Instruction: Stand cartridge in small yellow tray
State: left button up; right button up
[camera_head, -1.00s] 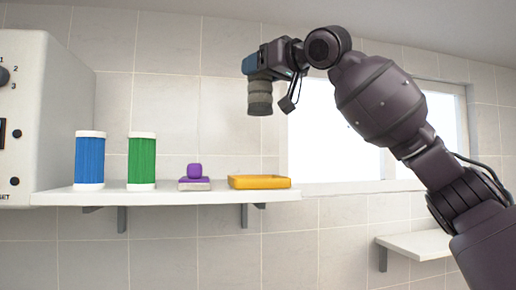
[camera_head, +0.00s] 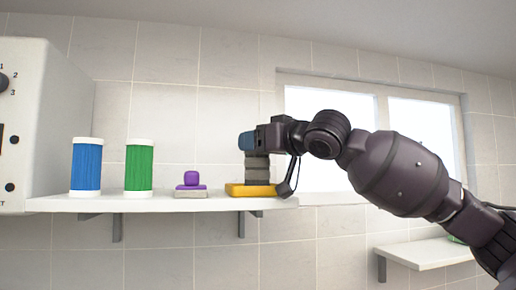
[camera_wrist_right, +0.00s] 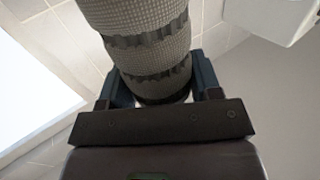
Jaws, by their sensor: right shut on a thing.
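The cartridge (camera_head: 258,171) is a grey ribbed cylinder, upright at the small yellow tray (camera_head: 250,191) on the right end of the shelf. Its lower end meets the tray's outline; I cannot tell whether it touches the tray floor. My right gripper (camera_head: 256,142) is shut on the cartridge's upper part. In the right wrist view, the cartridge (camera_wrist_right: 148,45) sits between the two fingers, its knurled bands showing. My left gripper is not in view.
The white shelf (camera_head: 160,203) also holds a blue cylinder (camera_head: 87,168), a green cylinder (camera_head: 139,168) and a purple-knobbed item (camera_head: 191,180) left of the tray. A white cabinet (camera_head: 45,110) stands at the left. A lower shelf (camera_head: 425,253) is at the right.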

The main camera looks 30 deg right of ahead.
jog(key=shift+f, duration=0.3)
jog(key=shift+f, duration=0.15)
jog(key=o, duration=1)
jog(key=shift+s, duration=0.15)
jog(key=b+v, duration=0.3)
jog(key=v, duration=0.8)
jog(key=shift+s+d, duration=0.1)
jog(key=shift+s, duration=0.3)
